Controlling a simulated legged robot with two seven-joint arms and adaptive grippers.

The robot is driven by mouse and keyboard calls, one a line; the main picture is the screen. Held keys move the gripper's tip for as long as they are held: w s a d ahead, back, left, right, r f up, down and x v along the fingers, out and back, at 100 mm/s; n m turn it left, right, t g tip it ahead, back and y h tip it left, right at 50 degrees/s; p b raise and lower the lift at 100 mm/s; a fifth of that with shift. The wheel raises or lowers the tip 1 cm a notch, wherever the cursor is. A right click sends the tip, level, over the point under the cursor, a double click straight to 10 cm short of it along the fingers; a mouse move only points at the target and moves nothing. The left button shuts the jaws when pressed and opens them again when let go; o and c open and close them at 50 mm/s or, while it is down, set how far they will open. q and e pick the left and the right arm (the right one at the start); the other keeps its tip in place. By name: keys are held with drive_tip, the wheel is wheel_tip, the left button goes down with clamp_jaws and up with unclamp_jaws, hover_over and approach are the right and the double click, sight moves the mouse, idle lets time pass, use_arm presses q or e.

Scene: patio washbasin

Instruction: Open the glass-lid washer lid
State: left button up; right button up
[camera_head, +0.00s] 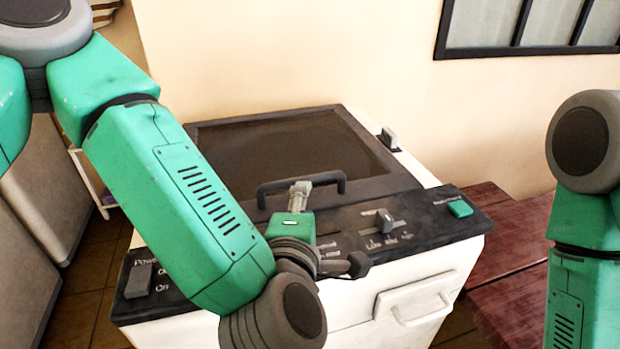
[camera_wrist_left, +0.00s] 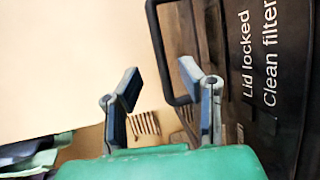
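The white washer (camera_head: 408,285) stands in the middle of the head view, its dark glass lid (camera_head: 285,145) lying shut on top. A black bar handle (camera_head: 330,178) runs along the lid's front edge; it also shows in the left wrist view (camera_wrist_left: 162,62). My left gripper (camera_head: 300,188) is at the handle's middle. In the wrist view its two fingers (camera_wrist_left: 160,76) are spread apart, with the handle bar showing between the tips. Whether a finger touches the bar cannot be told. My right gripper is outside the view; only part of my right arm shows.
A black control panel (camera_head: 425,220) with a knob (camera_head: 385,222), a green button (camera_head: 460,208) and a power switch (camera_head: 139,279) borders the lid's front. A beige wall (camera_head: 300,50) stands behind. A reddish wooden bench (camera_head: 505,265) is at the right.

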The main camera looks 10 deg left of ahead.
sight(307, 177)
use_arm(q)
drive_tip(key=w, duration=0.2)
drive_tip(key=w+a+f, duration=0.1)
drive_tip(key=w, duration=0.5)
drive_tip(key=shift+a+f, duration=0.25)
drive_tip(key=shift+f, duration=0.05)
drive_tip(key=shift+w+d, duration=0.1)
drive_tip(key=shift+d, duration=0.5)
drive_tip(key=c, duration=0.6)
drive_tip(key=shift+a, duration=0.2)
clamp_jaws()
